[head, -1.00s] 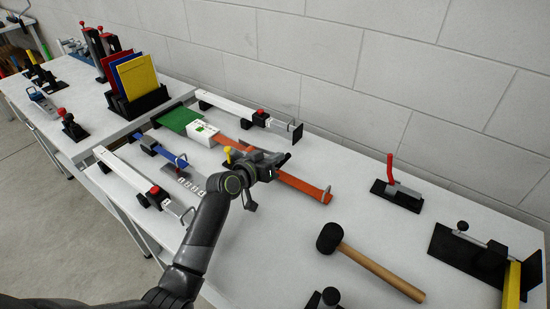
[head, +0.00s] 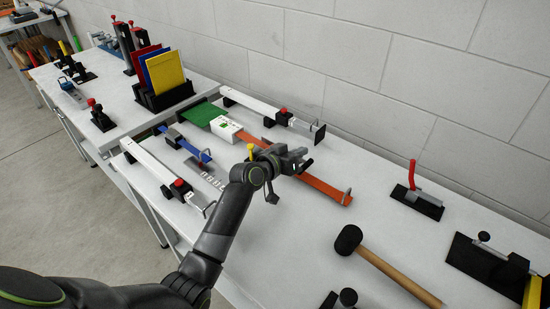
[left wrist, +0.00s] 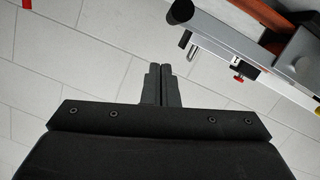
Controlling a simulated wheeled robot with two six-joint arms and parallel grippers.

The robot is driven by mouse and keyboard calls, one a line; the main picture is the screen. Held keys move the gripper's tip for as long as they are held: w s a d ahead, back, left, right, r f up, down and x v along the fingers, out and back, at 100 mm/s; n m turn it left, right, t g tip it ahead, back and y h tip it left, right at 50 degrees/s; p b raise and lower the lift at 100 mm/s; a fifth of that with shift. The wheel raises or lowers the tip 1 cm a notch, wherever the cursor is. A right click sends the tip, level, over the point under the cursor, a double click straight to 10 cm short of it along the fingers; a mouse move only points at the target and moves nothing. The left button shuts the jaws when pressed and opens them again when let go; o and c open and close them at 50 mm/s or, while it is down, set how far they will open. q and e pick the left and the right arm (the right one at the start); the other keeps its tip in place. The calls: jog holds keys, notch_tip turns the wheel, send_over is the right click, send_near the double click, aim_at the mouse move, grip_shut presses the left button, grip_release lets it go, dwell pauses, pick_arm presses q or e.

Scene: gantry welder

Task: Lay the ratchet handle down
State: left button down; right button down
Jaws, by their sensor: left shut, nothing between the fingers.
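My left gripper (head: 301,160) is shut with nothing in it. It is over the orange strip (head: 325,189) on the white table; I cannot tell its height above it. In the left wrist view its two fingers (left wrist: 161,85) are together, pointing at the pale wall. I cannot tell for sure which thing is the ratchet handle. A red lever (head: 412,175) stands upright from a black-based clamp at the right, apart from the gripper. A small yellow knob (head: 250,152) shows just behind my left wrist. My right gripper is out of view.
A mallet (head: 385,264) lies at the front right. White rails (head: 252,104) with red knobs lie at the back and left (head: 150,162). A black rack (head: 165,97) holds coloured plates. The block wall closes the back. Bare table lies right of the orange strip.

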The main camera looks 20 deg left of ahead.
pick_arm(q)
jog(key=b+v, duration=0.2)
jog(key=v, duration=0.8)
jog(key=shift+r, duration=0.15)
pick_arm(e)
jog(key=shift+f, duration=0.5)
pick_arm(q)
jog(key=shift+s+d, duration=0.1)
jog(key=shift+s, duration=0.05)
